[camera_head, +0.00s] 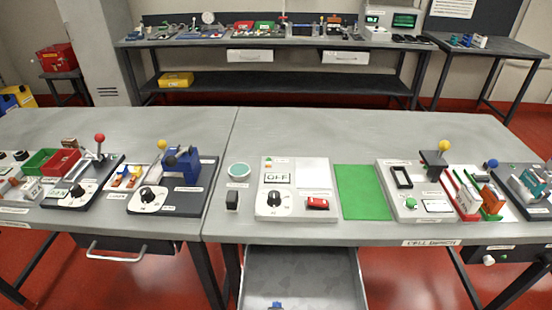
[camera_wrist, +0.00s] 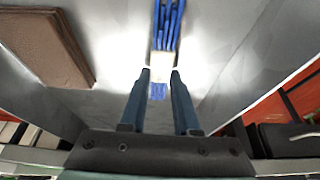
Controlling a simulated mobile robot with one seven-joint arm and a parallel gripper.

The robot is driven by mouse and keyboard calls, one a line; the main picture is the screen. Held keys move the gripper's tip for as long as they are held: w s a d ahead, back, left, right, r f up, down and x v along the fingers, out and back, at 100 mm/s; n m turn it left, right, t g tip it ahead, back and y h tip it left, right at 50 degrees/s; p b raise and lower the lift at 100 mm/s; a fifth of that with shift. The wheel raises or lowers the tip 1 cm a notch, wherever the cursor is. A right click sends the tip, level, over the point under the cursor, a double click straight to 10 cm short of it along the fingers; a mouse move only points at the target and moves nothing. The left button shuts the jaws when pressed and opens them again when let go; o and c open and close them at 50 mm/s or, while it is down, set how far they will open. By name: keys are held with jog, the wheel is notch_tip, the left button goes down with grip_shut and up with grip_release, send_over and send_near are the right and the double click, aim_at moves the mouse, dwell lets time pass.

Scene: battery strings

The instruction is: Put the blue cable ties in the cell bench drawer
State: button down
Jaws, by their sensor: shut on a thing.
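The blue cable ties (camera_wrist: 168,25) are a bundle of thin blue strips with a pale band around them. In the wrist view my gripper (camera_wrist: 160,75) is shut on the bundle at the pale band, and the strips point away from me. The bundle is over a grey metal surface that looks like the drawer floor; I cannot tell if it touches. The cell bench drawer (camera_head: 310,272) is pulled open under the bench in the head view. A small blue thing (camera_head: 277,305) shows at the bottom edge there, perhaps the ties' tips.
A brown flat block (camera_wrist: 45,45) lies on the grey surface, left of the ties. The cell bench (camera_head: 300,231) carries a green mat (camera_head: 361,190), a switch panel and several devices above the drawer. A shut drawer (camera_head: 120,248) is under the left bench. Red floor surrounds the table legs.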

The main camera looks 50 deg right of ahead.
jog(key=c, duration=0.6)
grip_release()
jog(key=shift+c, duration=0.2)
jog(key=shift+r, duration=0.1)
jog(key=p+v, duration=0.1)
jog(key=v, duration=1.1)
jog(key=shift+p, duration=0.35)
jog(key=shift+w, duration=0.1)
